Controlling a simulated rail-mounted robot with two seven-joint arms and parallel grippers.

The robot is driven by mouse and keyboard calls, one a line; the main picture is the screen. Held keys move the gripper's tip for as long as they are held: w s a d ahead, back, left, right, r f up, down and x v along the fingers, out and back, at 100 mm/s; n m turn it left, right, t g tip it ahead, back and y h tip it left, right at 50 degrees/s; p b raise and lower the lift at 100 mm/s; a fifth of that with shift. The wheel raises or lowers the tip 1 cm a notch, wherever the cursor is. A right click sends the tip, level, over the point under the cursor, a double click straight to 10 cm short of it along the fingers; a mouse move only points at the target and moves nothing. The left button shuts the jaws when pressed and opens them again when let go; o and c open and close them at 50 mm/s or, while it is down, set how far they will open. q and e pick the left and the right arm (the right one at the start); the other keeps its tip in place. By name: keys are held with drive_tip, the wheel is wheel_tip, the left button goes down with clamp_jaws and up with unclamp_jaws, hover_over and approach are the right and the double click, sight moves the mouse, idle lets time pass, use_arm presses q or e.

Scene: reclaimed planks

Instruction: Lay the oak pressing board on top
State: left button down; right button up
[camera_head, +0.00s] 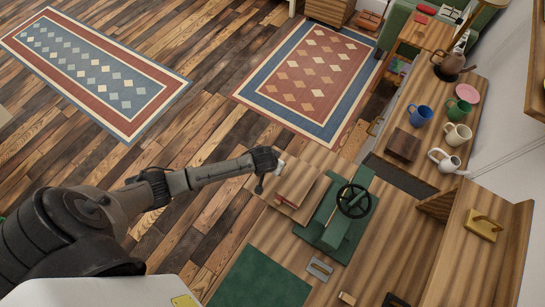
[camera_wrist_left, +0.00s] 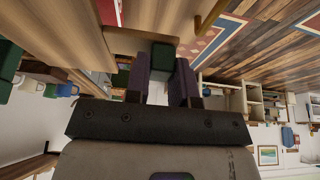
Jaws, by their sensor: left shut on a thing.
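The exact contact between board and what lies below is hidden. My right gripper is not in view.
The wooden bench (camera_head: 385,235) carries a green mat (camera_head: 260,280) and small tools at the front. Mugs (camera_head: 457,135), a dark wooden block (camera_head: 403,145) and a kettle (camera_head: 448,67) stand on the counter behind. Rugs (camera_head: 310,75) lie on the floor.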

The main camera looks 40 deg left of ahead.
use_arm(q)
drive_tip(key=shift+w+f+b, duration=0.15)
drive_tip(key=shift+f+b, duration=0.25)
drive_tip(key=shift+b, duration=0.1)
wheel_tip(320, 180, down, 3)
drive_tip(key=b, duration=0.3)
drive_tip(key=shift+b, duration=0.4)
drive_tip(key=shift+f, duration=0.95)
drive_tip(key=shift+f+b, duration=0.2)
drive_tip(key=shift+b, duration=0.1)
drive_tip(key=c, duration=0.9)
unclamp_jaws()
drive_tip(key=shift+r, duration=0.1)
drive_tip(key=shift+p+v, duration=1)
drive_tip(key=shift+v, duration=5.85)
